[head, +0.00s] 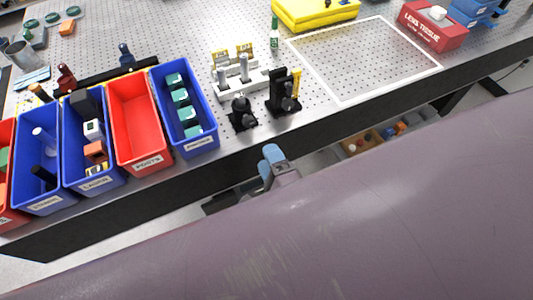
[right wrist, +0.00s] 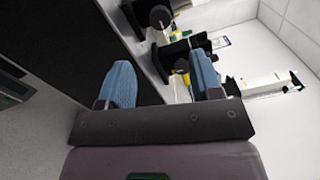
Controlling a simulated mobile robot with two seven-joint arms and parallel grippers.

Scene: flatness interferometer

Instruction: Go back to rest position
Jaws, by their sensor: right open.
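My right gripper (head: 272,156) shows in the head view just off the front edge of the table, below the black mounts. In the right wrist view its two blue fingers (right wrist: 162,85) are spread apart with nothing between them. A large purple-grey link of my own arm fills the lower part of the head view and hides the floor there. My left gripper is not in view. The optical table (head: 205,170) stands in front of me with its black front side close to the right gripper.
A row of blue and red bins, including an empty red bin (head: 133,108), lines the left front edge. Black mounts (head: 283,92) stand near the edge by the gripper. A white-outlined area (head: 365,60) is bare. A red lens tissue box (head: 432,27) sits at right.

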